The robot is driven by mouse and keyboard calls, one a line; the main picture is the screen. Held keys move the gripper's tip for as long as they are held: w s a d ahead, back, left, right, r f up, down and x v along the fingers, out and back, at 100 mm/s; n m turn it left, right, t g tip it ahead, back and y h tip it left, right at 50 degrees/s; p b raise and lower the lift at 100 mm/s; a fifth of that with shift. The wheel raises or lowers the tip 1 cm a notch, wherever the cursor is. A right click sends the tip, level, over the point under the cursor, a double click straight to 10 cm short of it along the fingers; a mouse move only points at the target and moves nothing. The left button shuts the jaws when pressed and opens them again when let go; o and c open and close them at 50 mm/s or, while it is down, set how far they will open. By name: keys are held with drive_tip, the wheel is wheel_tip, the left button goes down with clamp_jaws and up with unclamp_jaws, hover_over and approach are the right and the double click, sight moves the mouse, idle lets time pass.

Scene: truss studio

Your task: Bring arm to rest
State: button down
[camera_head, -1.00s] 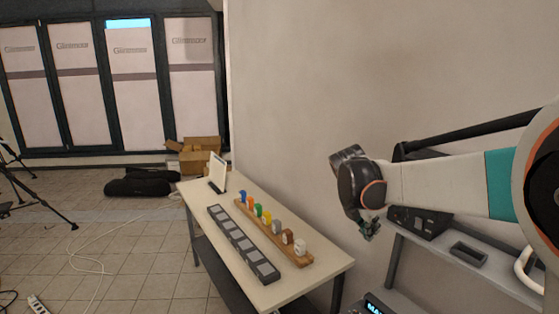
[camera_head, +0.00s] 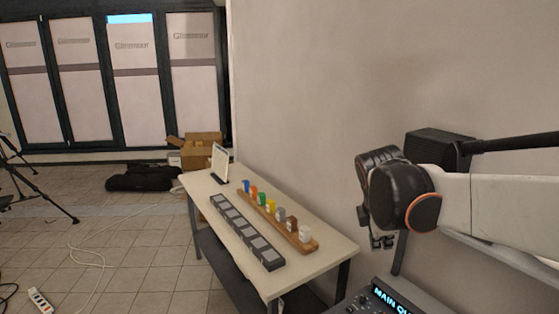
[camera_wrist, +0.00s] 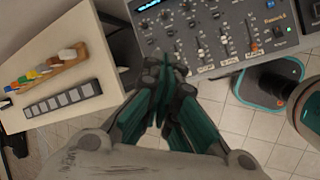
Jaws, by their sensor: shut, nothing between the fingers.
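My arm reaches in from the right in the head view, with its black wrist joint in front of the wall. My gripper (camera_head: 383,241) hangs below that wrist, small and partly hidden. It is to the right of the white table and apart from it. In the wrist view my gripper (camera_wrist: 167,78) shows its teal and dark fingers together with nothing held. Beyond the fingers is a control panel with knobs and sliders (camera_wrist: 205,30).
The white table (camera_head: 325,257) holds a wooden rack (camera_head: 272,217) of coloured pieces, a dark strip of grey squares (camera_head: 243,233) and a tablet on a stand (camera_head: 219,162). A lit console (camera_head: 385,299) and a black box (camera_head: 437,149) are near my arm.

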drive_tip(key=s+a+f+m+t+y+b, duration=0.1)
drive_tip(key=s+a+f+m+b, duration=0.1)
drive_tip(key=s+f+m+b, duration=0.6)
drive_tip(key=s+a+f+m+t+y+b, duration=0.1)
drive_tip(key=s+f+m+t+y+b, duration=0.1)
drive_tip(key=s+f+m+b, duration=0.6)
drive_tip(key=shift+s+a+f+m, duration=0.35)
drive_tip(key=shift+s+f+m, duration=0.35)
drive_tip(key=shift+s+f, duration=1.95)
drive_tip(key=shift+w+f, duration=0.15)
